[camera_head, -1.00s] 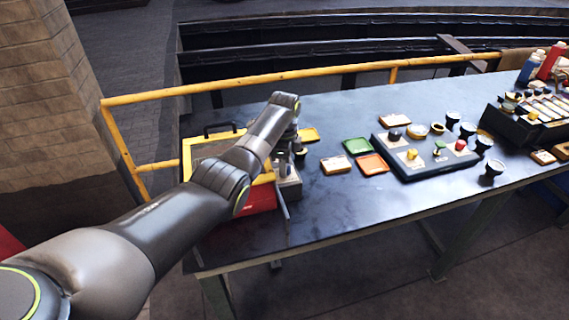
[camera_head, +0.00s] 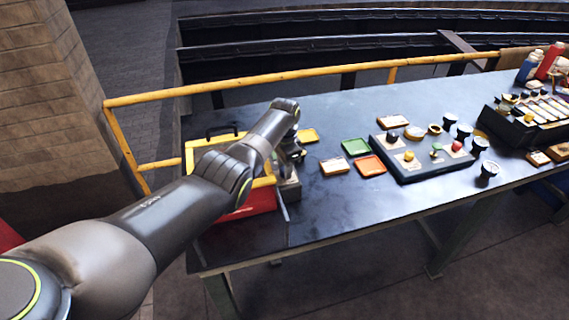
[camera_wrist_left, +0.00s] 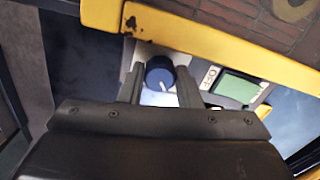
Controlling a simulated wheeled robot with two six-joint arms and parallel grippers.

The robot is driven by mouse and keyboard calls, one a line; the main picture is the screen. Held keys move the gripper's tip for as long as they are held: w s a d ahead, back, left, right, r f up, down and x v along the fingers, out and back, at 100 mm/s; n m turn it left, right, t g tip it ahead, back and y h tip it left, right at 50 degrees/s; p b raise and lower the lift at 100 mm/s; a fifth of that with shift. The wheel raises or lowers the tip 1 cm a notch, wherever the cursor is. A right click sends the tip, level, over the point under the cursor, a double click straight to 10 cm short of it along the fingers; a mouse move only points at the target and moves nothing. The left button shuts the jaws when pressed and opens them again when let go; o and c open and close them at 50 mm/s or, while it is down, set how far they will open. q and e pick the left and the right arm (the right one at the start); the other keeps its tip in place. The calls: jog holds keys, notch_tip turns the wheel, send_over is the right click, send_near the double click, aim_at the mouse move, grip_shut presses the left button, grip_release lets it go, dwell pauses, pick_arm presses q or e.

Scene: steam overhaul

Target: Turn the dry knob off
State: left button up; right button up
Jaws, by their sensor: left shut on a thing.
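A dark blue round knob (camera_wrist_left: 160,74) with a pale pointer line sits on a light-coloured panel in the left wrist view. My left gripper (camera_wrist_left: 160,86) has one finger on each side of it and is shut on it. My wrist hides the knob there. I cannot read any label on the knob. My right gripper is not in view.
Green (camera_head: 356,146) and orange (camera_head: 370,165) trays and a button panel (camera_head: 425,170) are to the right. A yellow rail (camera_head: 290,77) runs behind. The table's front middle is clear.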

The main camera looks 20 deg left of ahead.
pick_arm(q)
jog(key=n+p, duration=0.1)
jog(key=n, duration=0.4)
jog(key=shift+r, duration=0.2)
jog(key=shift+n+p, duration=0.35)
jog(key=shift+n, duration=2.15)
jog(key=shift+w, duration=0.1)
jog(key=o, duration=1)
jog(key=shift+c, duration=0.2)
jog(key=shift+d+f, duration=0.1)
jog(key=shift+f, duration=0.05)
